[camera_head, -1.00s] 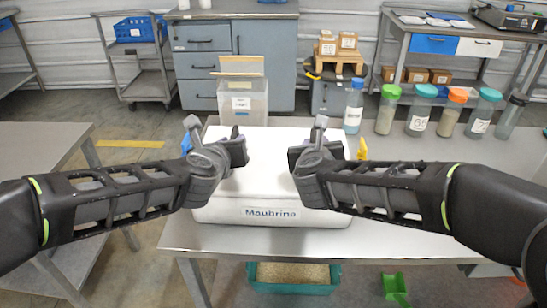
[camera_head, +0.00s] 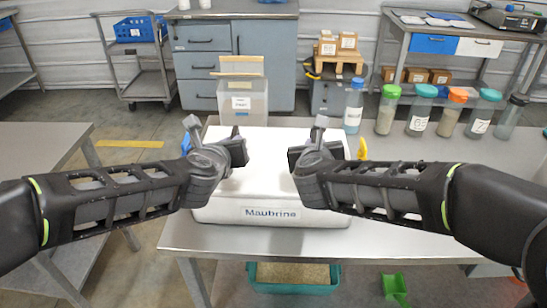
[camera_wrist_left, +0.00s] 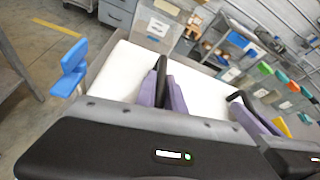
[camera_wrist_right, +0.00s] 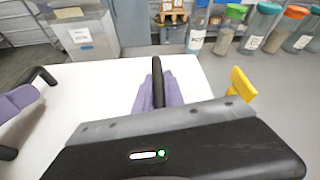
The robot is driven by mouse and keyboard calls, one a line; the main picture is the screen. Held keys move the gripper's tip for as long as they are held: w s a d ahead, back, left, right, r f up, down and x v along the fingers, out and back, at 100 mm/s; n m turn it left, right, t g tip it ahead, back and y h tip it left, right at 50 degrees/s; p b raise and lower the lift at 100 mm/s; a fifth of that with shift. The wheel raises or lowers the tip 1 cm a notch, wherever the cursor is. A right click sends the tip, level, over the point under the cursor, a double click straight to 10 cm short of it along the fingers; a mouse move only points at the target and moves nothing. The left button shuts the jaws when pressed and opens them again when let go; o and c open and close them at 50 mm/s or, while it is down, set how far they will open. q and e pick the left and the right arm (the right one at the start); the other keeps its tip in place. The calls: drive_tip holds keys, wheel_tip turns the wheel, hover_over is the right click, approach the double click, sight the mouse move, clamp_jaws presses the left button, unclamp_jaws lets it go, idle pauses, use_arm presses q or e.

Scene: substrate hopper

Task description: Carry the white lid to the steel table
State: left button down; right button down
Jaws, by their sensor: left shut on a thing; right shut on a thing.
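The white lid (camera_head: 268,168) lies flat over the white hopper marked "Maubrine" (camera_head: 270,213), near the front of a steel table (camera_head: 400,200). I cannot tell whether there is a gap beneath it. My left gripper (camera_head: 238,150) is at the lid's left part, its purple pads around a dark upright bar that seems to be a handle (camera_wrist_left: 161,85). My right gripper (camera_head: 296,158) is at the right part, pads likewise around a dark bar (camera_wrist_right: 157,82). Both are shut. A second, bare steel table (camera_head: 40,145) stands at the left.
A clear bin (camera_head: 242,100) stands behind the hopper, with several capped jars (camera_head: 420,110) to its right. A blue tab (camera_wrist_left: 72,68) and a yellow tab (camera_wrist_right: 242,85) stick up at the hopper's sides. A teal tray (camera_head: 293,285) and green scoop (camera_head: 395,288) are below.

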use_arm(q)
drive_tip(key=shift+r, duration=0.1)
idle(0.6)
